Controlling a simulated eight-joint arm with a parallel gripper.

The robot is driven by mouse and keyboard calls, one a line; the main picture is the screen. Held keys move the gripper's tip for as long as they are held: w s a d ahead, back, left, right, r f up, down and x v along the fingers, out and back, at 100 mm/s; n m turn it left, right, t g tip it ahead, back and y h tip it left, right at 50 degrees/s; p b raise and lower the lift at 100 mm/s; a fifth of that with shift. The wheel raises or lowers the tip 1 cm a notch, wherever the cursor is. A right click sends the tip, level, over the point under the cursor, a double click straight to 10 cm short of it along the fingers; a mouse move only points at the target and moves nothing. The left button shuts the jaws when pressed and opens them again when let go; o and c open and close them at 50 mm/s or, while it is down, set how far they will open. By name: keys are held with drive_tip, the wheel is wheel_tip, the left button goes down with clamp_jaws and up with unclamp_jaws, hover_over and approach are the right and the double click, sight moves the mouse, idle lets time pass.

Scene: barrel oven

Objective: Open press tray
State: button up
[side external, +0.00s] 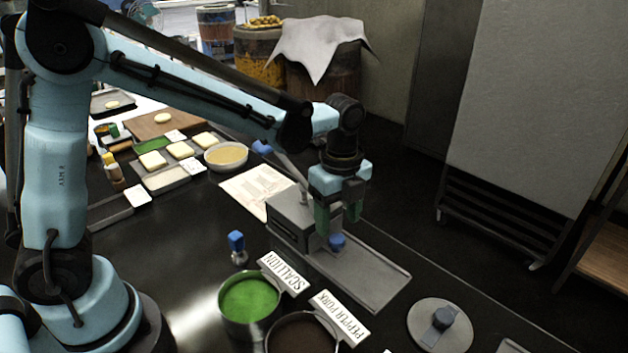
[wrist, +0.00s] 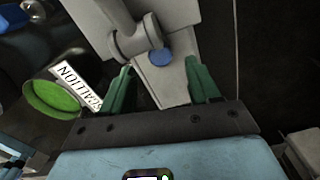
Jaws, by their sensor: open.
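The press (side external: 290,222) is a grey metal box on the dark table in the side view. A long flat grey tray or base plate (side external: 372,278) extends from it toward the lower right; I cannot tell how far the tray itself is out. A blue knob (side external: 337,242) sits by the press's right face, and shows in the wrist view (wrist: 160,57) too. My gripper (side external: 339,225) has green fingers, open and pointing down just above the knob. In the wrist view my gripper (wrist: 158,74) has the knob between and slightly beyond its fingertips, with no contact visible.
A lever or cylindrical fitting (wrist: 135,40) on the press lies close to the left finger. A bowl of green scallion (side external: 250,298) and a dark pork bowl (side external: 302,335) stand in front, with label cards. A round lid (side external: 440,325) lies at right.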

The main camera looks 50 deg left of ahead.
sight(337, 238)
drive_tip(key=shift+f, duration=2.2)
clamp_jaws()
